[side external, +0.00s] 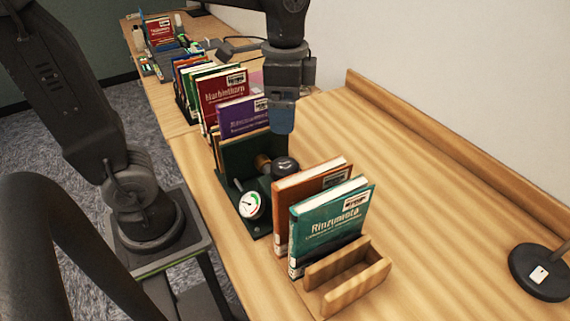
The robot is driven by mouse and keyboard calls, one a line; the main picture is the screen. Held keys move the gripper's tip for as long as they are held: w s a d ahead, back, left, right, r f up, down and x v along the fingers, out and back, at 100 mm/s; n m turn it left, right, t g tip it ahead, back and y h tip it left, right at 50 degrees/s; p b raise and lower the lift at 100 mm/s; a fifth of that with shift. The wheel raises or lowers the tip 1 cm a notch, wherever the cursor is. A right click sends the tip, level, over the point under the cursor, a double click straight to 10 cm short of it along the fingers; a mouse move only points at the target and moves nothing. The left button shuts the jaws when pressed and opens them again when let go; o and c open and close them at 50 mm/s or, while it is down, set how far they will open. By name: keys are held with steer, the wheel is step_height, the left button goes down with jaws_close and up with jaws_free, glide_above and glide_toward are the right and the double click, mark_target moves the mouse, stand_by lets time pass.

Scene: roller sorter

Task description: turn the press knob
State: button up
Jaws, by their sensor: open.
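The book press has a dark green frame (240,154) and stands on the wooden table near the middle of the side external view. Its black round press knob (285,167) sits at the right of the press, beside a brass-coloured part (263,163). A white dial gauge (250,205) with a green and red scale is at its front. My gripper (282,130) points down above the knob, with a visible gap between them. It is open and holds nothing; the fingers overlap in this view, so their spacing is hard to see.
An orange-brown book (312,183) and a teal book (328,222) stand upright by a wooden holder (345,275) in front. A purple book (243,117) and a red book (220,92) stand behind the press. A dark round base (540,272) is at far right. The table's right half is mostly clear.

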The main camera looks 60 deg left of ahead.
mark_target(285, 164)
step_height(285, 164, down, 14)
steer(key=shift+r, duration=0.1)
stand_by(0.5)
steer(key=c, duration=0.9)
